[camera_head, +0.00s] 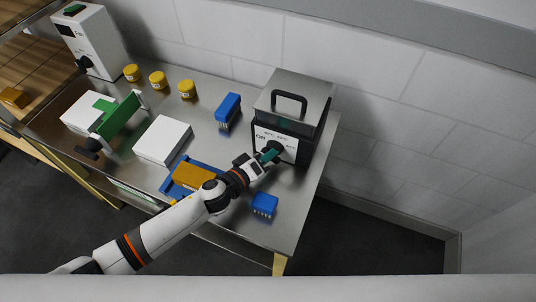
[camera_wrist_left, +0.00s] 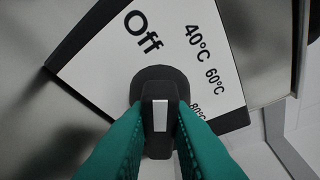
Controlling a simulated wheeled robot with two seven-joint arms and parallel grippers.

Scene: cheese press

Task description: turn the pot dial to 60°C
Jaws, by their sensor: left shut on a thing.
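The pot (camera_head: 318,128) is a dark box with a steel lid and black handle at the right end of the table. Its white front panel (camera_head: 287,140) carries a black dial. In the left wrist view the dial (camera_wrist_left: 160,82) has a raised grip with a white mark, upright in the picture. Around it the panel reads Off at upper left, then 40°C, 60°C and 80°C down the right side. My left gripper (camera_head: 270,154), with teal fingers, is shut on the dial's grip, one finger on each side. The exact setting is unclear. My right gripper is not in view.
A blue tray with a yellow block (camera_head: 192,177) lies beside my forearm. White boxes (camera_head: 162,139), a green press (camera_head: 118,116) and yellow jars (camera_head: 158,79) stand further left.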

